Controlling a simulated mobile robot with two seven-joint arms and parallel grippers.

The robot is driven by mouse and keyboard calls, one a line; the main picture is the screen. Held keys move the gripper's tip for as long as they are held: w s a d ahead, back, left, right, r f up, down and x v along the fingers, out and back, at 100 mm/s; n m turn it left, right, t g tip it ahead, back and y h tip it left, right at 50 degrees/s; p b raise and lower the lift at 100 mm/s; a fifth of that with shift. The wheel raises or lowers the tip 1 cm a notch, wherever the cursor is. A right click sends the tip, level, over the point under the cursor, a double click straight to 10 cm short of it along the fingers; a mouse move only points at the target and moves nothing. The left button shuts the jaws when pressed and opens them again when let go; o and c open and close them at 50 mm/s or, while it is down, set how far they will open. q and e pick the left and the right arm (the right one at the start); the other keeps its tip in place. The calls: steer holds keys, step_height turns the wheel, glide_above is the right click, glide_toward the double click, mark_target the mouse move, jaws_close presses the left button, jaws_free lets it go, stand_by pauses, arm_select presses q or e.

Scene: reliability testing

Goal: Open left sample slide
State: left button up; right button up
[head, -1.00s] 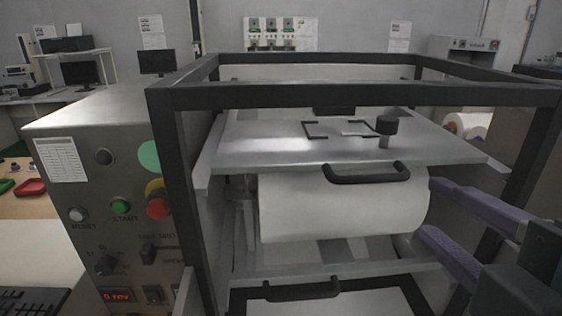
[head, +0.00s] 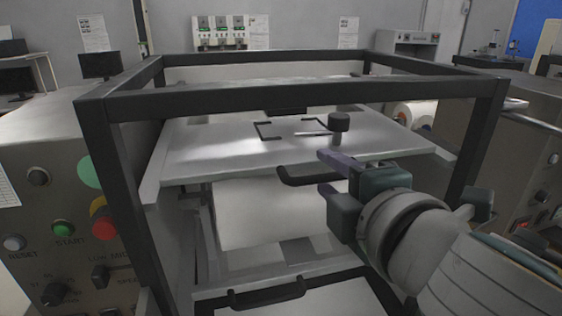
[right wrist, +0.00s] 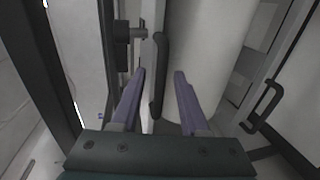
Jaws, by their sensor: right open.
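The machine has a flat light-grey upper slide plate (head: 205,150) inside a dark frame, with a black bar handle (head: 300,176) on its front edge. A lower slide with its own black handle (head: 268,292) is below; I cannot tell which one is the left sample slide. My right gripper (head: 322,168) is open at the right end of the upper handle. In the right wrist view, the upper handle (right wrist: 160,75) stands between the two purple fingers of my right gripper (right wrist: 161,75), with gaps on both sides. My left gripper is not in view.
The dark frame (head: 290,94) surrounds the slides above and at the sides. A white roll (head: 265,212) sits under the upper plate. A control panel with a red button (head: 103,222) is at left. A black knob (head: 339,122) stands on the plate.

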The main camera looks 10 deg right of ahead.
jaws_close()
stand_by(0.3)
stand_by(1.1)
